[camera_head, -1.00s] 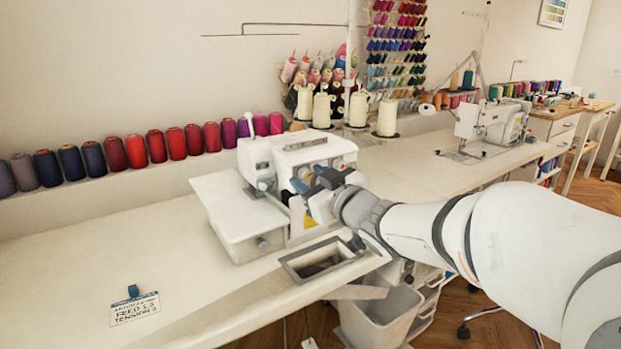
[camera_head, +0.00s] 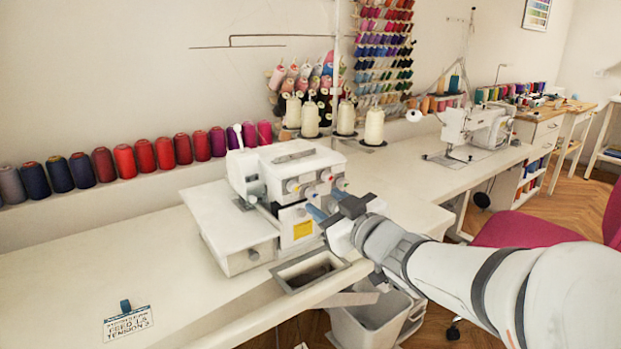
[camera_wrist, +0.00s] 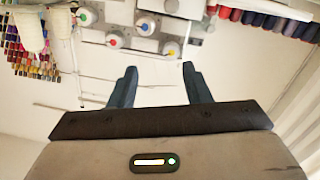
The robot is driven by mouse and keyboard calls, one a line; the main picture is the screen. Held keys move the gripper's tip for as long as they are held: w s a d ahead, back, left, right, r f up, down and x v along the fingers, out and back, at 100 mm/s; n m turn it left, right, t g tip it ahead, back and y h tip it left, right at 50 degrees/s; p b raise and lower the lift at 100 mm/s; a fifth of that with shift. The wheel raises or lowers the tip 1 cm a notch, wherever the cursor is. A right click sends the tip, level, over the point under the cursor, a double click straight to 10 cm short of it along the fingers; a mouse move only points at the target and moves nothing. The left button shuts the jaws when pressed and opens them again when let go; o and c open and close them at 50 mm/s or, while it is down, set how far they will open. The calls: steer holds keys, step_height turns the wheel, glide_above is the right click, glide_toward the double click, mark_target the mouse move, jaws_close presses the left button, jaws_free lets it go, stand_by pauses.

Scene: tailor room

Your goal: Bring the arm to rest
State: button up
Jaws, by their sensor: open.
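My gripper (camera_head: 325,212) is in front of the white overlock machine (camera_head: 283,195) on the long table, close to its front right side. In the wrist view my gripper (camera_wrist: 158,72) shows two blue fingers spread apart with nothing between them. Beyond the fingers the wrist view shows the overlock machine's dials (camera_wrist: 146,25) and a pale surface. My arm reaches in from the right in the head view. I cannot tell from these views whether the fingertips touch the machine.
A rectangular cutout (camera_head: 310,271) in the table lies just below my gripper, with a grey bin (camera_head: 370,322) underneath. A label card (camera_head: 128,323) lies at the front left. Thread cones (camera_head: 310,118) stand behind the machine. A pink chair (camera_head: 520,229) stands at the right. The left tabletop is mostly clear.

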steer(key=s+d+r+m+g+h+p, duration=0.2)
steer(key=d+m+h+p, duration=0.1)
steer(key=d+h+p, duration=0.25)
steer(key=s+d+r+m+g+h+p, duration=0.2)
steer(key=d+m+h+p, duration=0.2)
steer(key=d+p, duration=0.2)
steer(key=s+m+g+p, duration=0.2)
steer(key=s+g+p, duration=0.6)
steer(key=s, duration=0.8)
steer(key=shift+a+r+g+y+p, duration=0.35)
steer(key=shift+a+r+p, duration=0.1)
steer(key=shift+p, duration=0.2)
steer(key=shift+c, duration=0.8)
